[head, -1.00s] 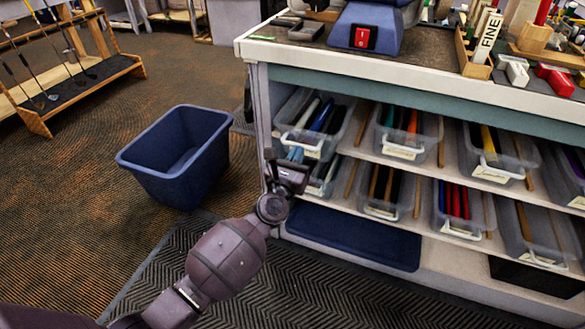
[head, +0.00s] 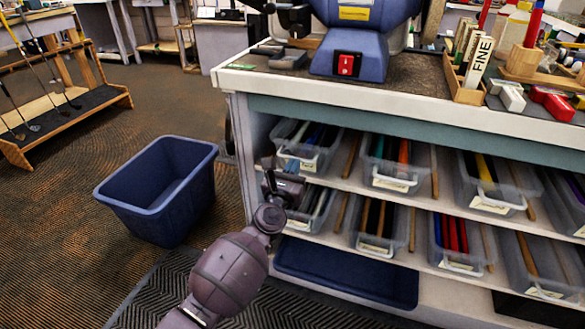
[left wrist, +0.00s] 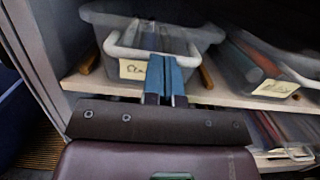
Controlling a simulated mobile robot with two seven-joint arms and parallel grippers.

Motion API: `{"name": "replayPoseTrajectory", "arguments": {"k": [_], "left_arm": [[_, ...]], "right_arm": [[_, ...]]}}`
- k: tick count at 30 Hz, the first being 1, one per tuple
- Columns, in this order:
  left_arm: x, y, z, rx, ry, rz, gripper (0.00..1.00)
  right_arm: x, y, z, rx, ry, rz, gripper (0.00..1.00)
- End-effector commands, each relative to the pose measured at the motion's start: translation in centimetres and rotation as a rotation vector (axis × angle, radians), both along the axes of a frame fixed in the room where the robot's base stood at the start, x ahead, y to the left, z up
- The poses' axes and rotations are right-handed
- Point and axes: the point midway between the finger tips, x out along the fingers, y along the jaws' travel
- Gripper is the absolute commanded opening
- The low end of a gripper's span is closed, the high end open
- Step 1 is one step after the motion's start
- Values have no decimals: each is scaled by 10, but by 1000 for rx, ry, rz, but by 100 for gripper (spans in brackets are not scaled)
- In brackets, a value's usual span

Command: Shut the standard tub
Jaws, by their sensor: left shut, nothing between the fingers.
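The standard tub (head: 312,157) is a clear, open-topped bin at the left end of the upper shelf, holding dark and blue grips. In the left wrist view the same tub (left wrist: 205,38) has a pale front label that starts "Sta". My left gripper (head: 287,172) is in front of this tub. In the left wrist view its blue fingers (left wrist: 166,65) are together and empty. They overlap the tub's front beside the label and hide part of it. I cannot tell whether they touch. How far the tub sticks out is unclear. My right gripper is not in view.
More labelled tubs (head: 393,165) stand along both shelves, with wooden dividers between them. The bench's left post (head: 243,160) is close to my left arm. A blue bin (head: 160,190) stands on the floor to the left. A blue machine (head: 365,45) is on the bench top.

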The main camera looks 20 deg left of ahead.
Motion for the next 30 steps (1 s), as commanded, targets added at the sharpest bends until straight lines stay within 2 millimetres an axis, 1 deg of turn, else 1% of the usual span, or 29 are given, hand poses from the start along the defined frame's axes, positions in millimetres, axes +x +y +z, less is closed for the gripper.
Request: {"name": "replayPoseTrajectory", "arguments": {"k": [1,6,10,14,21,24,27,30], "left_arm": [[4,2,9,0,-13,3,0],[2,2,10,1,-14,3,0],[-9,3,9,1,-15,3,0],[-29,3,3,0,-12,3,0],[-71,4,-9,1,-7,2,0],[-86,4,-12,1,-5,1,0],[-97,5,-15,1,-4,1,0],[-105,5,-17,0,-4,1,0]], "right_arm": [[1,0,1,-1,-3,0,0],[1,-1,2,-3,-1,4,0],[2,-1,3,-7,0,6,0],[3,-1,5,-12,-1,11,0],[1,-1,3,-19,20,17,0],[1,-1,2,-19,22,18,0],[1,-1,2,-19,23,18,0],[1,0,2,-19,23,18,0]]}}
